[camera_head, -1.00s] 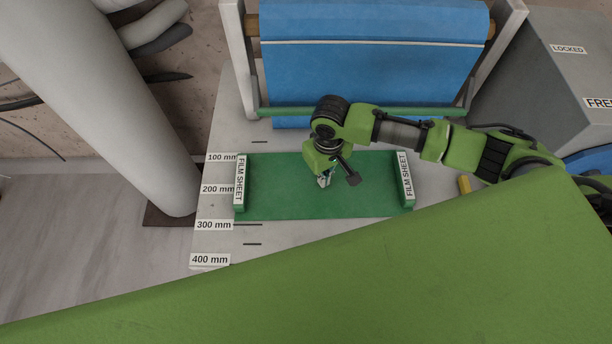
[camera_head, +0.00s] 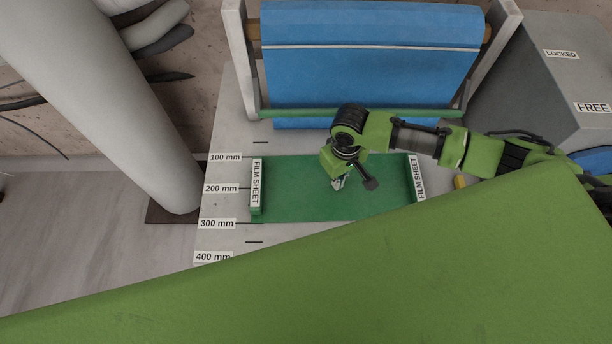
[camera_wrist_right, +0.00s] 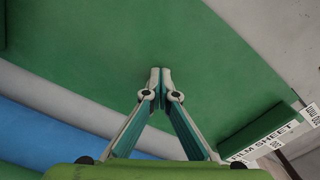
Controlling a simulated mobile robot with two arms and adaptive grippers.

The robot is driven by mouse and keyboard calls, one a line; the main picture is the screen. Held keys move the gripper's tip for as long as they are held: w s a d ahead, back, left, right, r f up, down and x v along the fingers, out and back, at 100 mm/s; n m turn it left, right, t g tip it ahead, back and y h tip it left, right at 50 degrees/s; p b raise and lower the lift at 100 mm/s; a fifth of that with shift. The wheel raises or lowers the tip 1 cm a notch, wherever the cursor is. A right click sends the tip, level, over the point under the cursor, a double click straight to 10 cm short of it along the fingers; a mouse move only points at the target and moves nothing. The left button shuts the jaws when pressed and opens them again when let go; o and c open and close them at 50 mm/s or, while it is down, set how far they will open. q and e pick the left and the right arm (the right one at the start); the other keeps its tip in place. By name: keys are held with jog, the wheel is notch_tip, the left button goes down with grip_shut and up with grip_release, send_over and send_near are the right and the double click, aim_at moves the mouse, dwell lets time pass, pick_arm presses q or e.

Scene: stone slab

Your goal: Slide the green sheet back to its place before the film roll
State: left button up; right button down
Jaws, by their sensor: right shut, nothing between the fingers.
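The green sheet (camera_head: 300,195) lies flat on the stone slab, in front of the blue film roll (camera_head: 370,75), between the 100 mm and 300 mm marks. It has a raised end labelled FILM SHEET on its left and right. Its left end stands a little right of the scale labels. My right gripper (camera_head: 338,184) is over the middle of the sheet, shut and empty, fingers pointing down. In the right wrist view the fingertips (camera_wrist_right: 160,72) meet over the green surface (camera_wrist_right: 110,40); I cannot tell whether they touch it. My left gripper is not in view.
A scale with labels, such as 200 mm (camera_head: 221,188), runs down the slab's left side. A green bar (camera_head: 360,113) lies below the roll. A grey box (camera_head: 545,80) marked LOCKED and FREE stands at the right. A small yellow block (camera_head: 460,182) is right of the sheet.

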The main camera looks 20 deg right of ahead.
jog(key=shift+s+d+f+p, duration=0.15)
jog(key=shift+s+d+p, duration=0.4)
jog(key=shift+d, duration=0.45)
notch_tip(320, 180, up, 3)
jog(key=p, duration=0.3)
jog(key=shift+w+r, duration=0.1)
jog(key=shift+r, duration=0.1)
jog(key=shift+a+r, duration=0.1)
jog(key=shift+r, duration=2.35)
